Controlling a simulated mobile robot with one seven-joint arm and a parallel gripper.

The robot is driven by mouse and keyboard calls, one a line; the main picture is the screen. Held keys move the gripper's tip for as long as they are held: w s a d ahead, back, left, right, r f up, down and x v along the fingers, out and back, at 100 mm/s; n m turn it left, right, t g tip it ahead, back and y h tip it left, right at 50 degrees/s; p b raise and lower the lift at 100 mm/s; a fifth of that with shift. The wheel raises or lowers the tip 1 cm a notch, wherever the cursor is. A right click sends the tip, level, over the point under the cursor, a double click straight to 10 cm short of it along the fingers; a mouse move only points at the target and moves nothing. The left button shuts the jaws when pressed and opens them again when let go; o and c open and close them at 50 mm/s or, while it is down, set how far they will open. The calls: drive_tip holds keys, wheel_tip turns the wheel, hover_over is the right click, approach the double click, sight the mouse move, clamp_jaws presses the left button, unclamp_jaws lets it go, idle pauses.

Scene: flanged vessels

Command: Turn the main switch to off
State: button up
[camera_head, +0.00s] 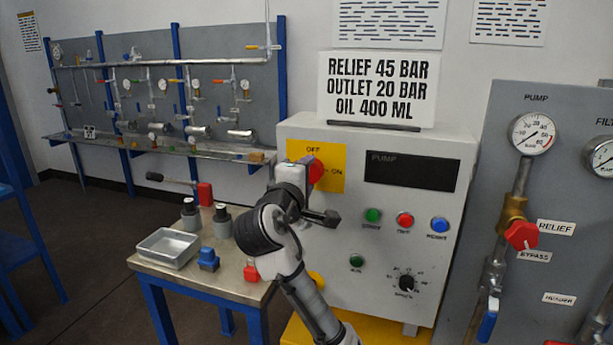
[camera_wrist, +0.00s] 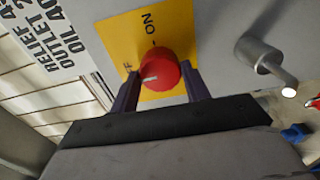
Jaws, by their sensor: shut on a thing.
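The main switch is a red round knob (camera_wrist: 155,68) on a yellow plate (camera_wrist: 118,32) marked ON and OFF. In the head view the knob (camera_head: 317,171) shows at the right of my gripper (camera_head: 305,170), which hides part of it. In the wrist view my gripper (camera_wrist: 160,86) has one dark finger on each side of the knob and is shut on it. The short white mark on the knob points left in the wrist view, roughly toward the partly hidden OFF lettering and away from ON.
The cabinet face has a dark PUMP display (camera_head: 412,171), coloured buttons (camera_head: 405,220) and a black dial (camera_head: 407,283). A grey cylindrical handle (camera_wrist: 262,58) sticks out near the plate. A small table (camera_head: 195,272) holds a tray (camera_head: 168,247) and a blue part (camera_head: 208,259).

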idle(0.3)
drive_tip(key=o, duration=1)
drive_tip(key=b+v, duration=0.3)
drive_tip(key=v, duration=1.1)
